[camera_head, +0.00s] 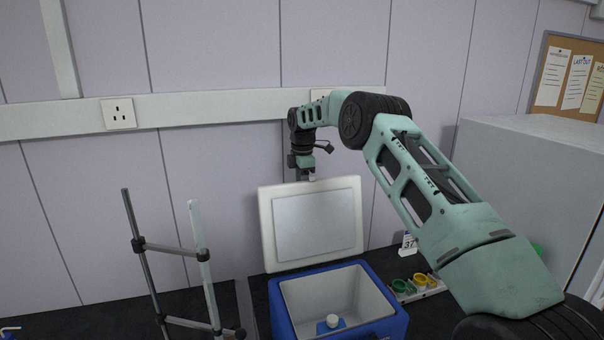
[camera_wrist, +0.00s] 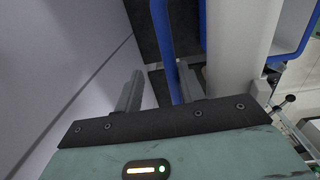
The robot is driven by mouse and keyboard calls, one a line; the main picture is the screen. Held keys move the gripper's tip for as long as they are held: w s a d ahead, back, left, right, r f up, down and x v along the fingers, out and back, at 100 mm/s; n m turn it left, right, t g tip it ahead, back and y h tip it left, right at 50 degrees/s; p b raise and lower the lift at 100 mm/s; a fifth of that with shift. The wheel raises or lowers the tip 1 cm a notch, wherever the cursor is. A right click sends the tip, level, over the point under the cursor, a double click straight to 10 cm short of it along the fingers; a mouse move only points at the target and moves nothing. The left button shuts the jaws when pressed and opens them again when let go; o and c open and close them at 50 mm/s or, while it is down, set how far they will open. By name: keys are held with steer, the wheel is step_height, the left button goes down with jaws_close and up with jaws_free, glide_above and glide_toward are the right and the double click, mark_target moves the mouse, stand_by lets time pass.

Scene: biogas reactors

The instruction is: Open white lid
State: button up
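The white lid (camera_head: 314,222) stands raised, nearly upright, at the back edge of the blue cooler box (camera_head: 389,327). The box interior is exposed, with a small white-capped item (camera_head: 332,321) inside. My gripper (camera_head: 306,177) points down at the lid's top edge, apparently just behind it; contact is unclear. In the wrist view, my gripper (camera_wrist: 159,68) has its two fingers apart with nothing held between them. The lid (camera_wrist: 232,45) shows as a pale slab to the right of the fingers, and a blue edge (camera_wrist: 163,30) runs below, beyond the fingertips.
The wall stands close behind the lid. A metal rod stand (camera_head: 150,265) is on the dark bench at left. A tray with green and yellow rings (camera_head: 420,285) and a number card (camera_head: 408,244) are to the right. A large grey cabinet (camera_head: 530,190) stands further right.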

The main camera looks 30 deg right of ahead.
step_height(320, 180, up, 11)
steer(key=b, duration=0.1)
steer(key=shift+s+r+b, duration=0.15)
steer(key=shift+s+b, duration=0.15)
steer(key=shift+b, duration=0.1)
steer(key=shift+a, duration=0.2)
